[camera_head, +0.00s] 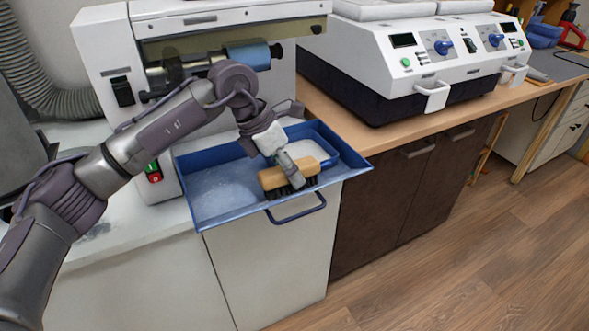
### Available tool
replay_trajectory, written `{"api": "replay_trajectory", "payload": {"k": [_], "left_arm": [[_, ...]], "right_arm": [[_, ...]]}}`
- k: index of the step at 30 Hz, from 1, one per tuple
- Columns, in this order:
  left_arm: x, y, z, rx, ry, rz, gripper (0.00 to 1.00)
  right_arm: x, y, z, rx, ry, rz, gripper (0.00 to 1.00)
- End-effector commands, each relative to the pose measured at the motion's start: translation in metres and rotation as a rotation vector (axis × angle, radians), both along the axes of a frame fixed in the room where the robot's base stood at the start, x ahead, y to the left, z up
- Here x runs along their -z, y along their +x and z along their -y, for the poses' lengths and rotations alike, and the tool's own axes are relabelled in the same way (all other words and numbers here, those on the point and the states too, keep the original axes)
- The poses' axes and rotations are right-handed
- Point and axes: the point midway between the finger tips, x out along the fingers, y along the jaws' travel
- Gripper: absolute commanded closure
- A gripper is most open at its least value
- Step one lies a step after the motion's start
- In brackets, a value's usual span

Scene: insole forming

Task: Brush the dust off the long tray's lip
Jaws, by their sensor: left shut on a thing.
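The long blue tray (200,208) juts out from the white machine over the cabinet's front edge, with a dark handle on its front. Pale dust (222,183) covers much of its floor. My left gripper (291,178) comes in from the left and is shut on a brush (272,180) with a tan wooden back and dark bristles. The brush is over the tray's front lip, near the handle. I cannot tell whether the bristles touch the lip. My right gripper is not in view.
The white machine (103,50) with a blue roller (248,56) stands behind the tray. A white two-station unit (375,55) stands on the wooden counter (330,112) to the right. Open wooden floor (440,270) lies at the lower right.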

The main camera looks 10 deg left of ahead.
Motion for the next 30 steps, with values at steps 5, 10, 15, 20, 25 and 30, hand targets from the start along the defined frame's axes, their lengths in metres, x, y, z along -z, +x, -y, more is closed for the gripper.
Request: {"api": "replay_trajectory", "payload": {"k": [5,10,15,20,25,30], "left_arm": [[0.001,-0.007,-0.011,-0.001,0.001,0.000,1.00],[0.001,-0.014,-0.021,-0.001,0.001,-0.001,1.00],[0.001,-0.017,-0.024,0.001,0.000,-0.001,1.00],[0.002,-0.021,-0.032,-0.001,0.001,-0.002,1.00],[0.003,-0.029,-0.043,0.000,0.000,-0.002,1.00],[0.002,-0.033,-0.048,0.000,0.001,-0.002,1.00]], "right_arm": [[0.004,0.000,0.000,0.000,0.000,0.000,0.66],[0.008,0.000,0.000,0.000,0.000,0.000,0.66],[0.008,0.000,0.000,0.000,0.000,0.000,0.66],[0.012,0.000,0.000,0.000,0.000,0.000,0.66],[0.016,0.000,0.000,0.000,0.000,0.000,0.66],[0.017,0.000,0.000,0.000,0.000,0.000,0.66]]}}
